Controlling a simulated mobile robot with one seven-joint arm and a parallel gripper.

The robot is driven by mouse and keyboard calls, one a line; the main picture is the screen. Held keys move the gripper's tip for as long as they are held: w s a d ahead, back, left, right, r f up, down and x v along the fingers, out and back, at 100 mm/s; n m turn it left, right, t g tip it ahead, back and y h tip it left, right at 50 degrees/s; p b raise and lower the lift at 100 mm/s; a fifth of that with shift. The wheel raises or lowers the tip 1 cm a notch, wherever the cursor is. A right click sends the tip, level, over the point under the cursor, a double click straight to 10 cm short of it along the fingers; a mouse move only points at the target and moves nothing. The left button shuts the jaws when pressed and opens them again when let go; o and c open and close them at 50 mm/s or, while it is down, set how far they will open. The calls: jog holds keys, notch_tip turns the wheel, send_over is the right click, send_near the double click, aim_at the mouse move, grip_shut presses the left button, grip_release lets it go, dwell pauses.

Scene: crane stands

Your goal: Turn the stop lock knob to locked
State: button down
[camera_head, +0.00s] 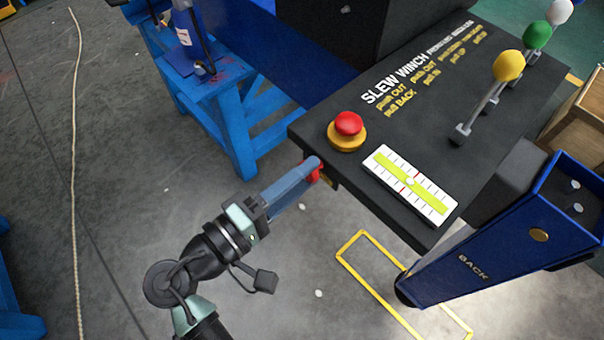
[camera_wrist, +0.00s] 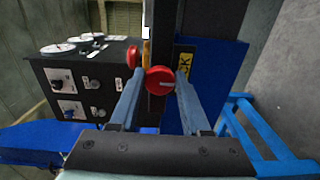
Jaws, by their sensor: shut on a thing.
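The stop lock knob (camera_wrist: 160,80) is round and red with a pale, roughly level mark across its face. In the wrist view it sits between the tips of my gripper's two blue-grey fingers (camera_wrist: 160,76). My gripper (camera_head: 313,166) is shut on it. In the head view only bits of the red knob (camera_head: 316,174) show at the fingertips, below the near left corner of the black console (camera_head: 290,131). A yellow label (camera_wrist: 187,65) beside the knob is partly hidden by the right finger; the letters "CK" show.
A red mushroom button (camera_head: 348,123) on a yellow base stands on the console top, close above my fingertips. A white and lime level gauge (camera_head: 410,184) and levers with a yellow ball (camera_head: 508,65) and others are further right. Blue trestles (camera_head: 235,110) stand behind. The floor around my arm is open.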

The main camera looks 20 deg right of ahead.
jog(key=shift+c, duration=1.9)
grip_release()
jog(key=b+v, duration=0.3)
jog(key=v, duration=1)
jog(key=shift+b, duration=0.3)
jog(key=shift+w, duration=0.1)
